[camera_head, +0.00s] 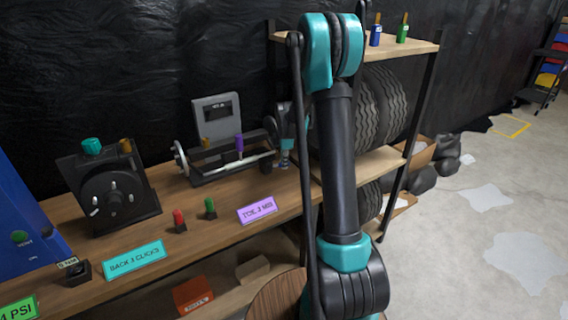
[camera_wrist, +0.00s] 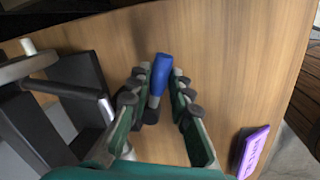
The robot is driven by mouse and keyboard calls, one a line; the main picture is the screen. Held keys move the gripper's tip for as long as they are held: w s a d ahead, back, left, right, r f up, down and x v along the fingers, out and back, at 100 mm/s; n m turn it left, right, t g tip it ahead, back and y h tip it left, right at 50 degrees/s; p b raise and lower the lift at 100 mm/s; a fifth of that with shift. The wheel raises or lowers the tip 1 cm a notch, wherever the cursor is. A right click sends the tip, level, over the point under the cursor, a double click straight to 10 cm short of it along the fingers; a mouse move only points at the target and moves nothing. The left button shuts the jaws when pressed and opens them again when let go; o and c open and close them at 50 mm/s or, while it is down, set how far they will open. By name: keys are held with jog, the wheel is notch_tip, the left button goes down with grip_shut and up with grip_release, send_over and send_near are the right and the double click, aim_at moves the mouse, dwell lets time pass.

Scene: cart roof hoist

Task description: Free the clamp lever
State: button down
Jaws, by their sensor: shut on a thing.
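My gripper (camera_wrist: 157,82) is shut on a blue handle (camera_wrist: 160,72) with a dark round lower end, above or at the wooden bench. I cannot tell whether this is the clamp lever or whether it is fixed. In the head view my gripper (camera_head: 286,158) points down at the right of a dark fixture with a rod (camera_head: 232,168). My arm hides part of that area. The fixture carries a purple upright piece (camera_head: 239,142); its rod end shows in the wrist view (camera_wrist: 106,108).
On the bench stand a black dial unit (camera_head: 113,190), a red peg (camera_head: 179,220), a green peg (camera_head: 210,207) and a grey display box (camera_head: 217,117). A purple label (camera_head: 257,210) and a teal label (camera_head: 135,259) lie along the front edge. Tires (camera_head: 386,105) are racked behind my arm.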

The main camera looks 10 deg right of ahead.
jog(key=shift+w+n, duration=0.2)
jog(key=shift+n, duration=0.1)
jog(key=c, duration=1.4)
grip_release()
jog(key=shift+o, duration=0.2)
notch_tip(320, 180, up, 12)
jog(key=s, duration=0.2)
jog(key=shift+s, duration=0.2)
jog(key=shift+s+f, duration=0.1)
jog(key=s+f+m, duration=0.3)
jog(key=s+m, duration=0.3)
jog(key=s, duration=0.5)
jog(key=s+a+f+m+t, duration=0.1)
jog(key=s+f+m, duration=0.1)
jog(key=s+m, duration=0.4)
jog(key=s+f+m+t, duration=0.1)
jog(key=s+f+m, duration=0.2)
jog(key=s, duration=1.4)
jog(key=m, duration=0.3)
jog(key=shift+a+f, duration=0.2)
jog(key=shift+f, duration=0.1)
